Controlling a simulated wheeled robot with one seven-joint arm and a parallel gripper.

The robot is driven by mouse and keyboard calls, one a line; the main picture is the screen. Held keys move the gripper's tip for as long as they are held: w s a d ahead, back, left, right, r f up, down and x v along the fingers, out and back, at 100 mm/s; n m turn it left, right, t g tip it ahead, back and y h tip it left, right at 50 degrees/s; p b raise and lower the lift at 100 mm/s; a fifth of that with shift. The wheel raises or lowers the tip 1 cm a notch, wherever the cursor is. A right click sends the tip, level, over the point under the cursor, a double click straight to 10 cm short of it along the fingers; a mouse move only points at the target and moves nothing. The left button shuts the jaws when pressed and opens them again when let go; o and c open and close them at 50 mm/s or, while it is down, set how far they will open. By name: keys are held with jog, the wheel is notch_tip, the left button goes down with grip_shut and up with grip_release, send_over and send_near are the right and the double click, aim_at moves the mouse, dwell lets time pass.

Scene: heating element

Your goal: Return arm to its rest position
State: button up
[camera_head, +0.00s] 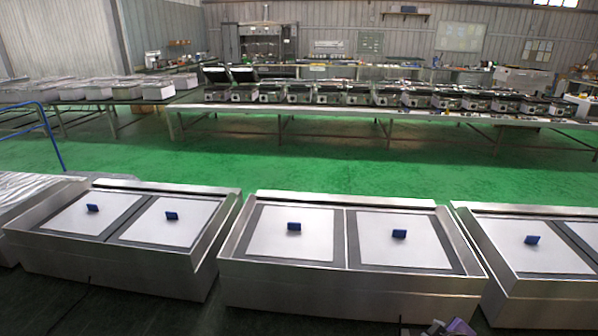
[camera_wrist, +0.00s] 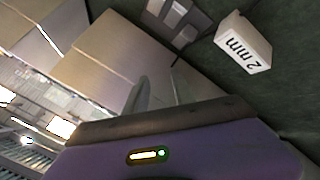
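A purple and grey part of my arm (camera_head: 455,327) shows at the bottom edge of the head view, right of centre, low in front of the steel units. In the wrist view a purple housing of mine (camera_wrist: 190,155) with a dark edge and a small lit indicator fills the bottom.
Steel heating units stand in a row, left (camera_head: 115,262), middle (camera_head: 340,290) and right (camera_head: 540,300), with blue-handled plates. Beyond lie green floor (camera_head: 300,170) and long tables of equipment. The wrist view shows a white block marked "2mm" (camera_wrist: 243,45) and a grey bracket (camera_wrist: 178,20).

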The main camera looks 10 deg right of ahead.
jog(key=s+a+r+m+t, duration=0.4)
jog(key=s+a+r, duration=0.2)
jog(key=s+a, duration=0.25)
jog(key=s+a+r+m+t, duration=0.3)
jog(key=s+a+r, duration=0.3)
jog(key=s, duration=0.4)
jog(key=s+a+r+y, duration=0.1)
jog(key=s+a+r, duration=0.1)
jog(key=s, duration=0.8)
jog(key=s+a+r+n+y, duration=0.1)
jog(key=s+a, duration=0.4)
jog(key=s, duration=0.5)
notch_tip(320, 180, up, 2)
jog(key=shift+s+a+r+g+y, duration=0.2)
jog(key=shift+s+r+g+y, duration=0.1)
jog(key=shift+y, duration=0.2)
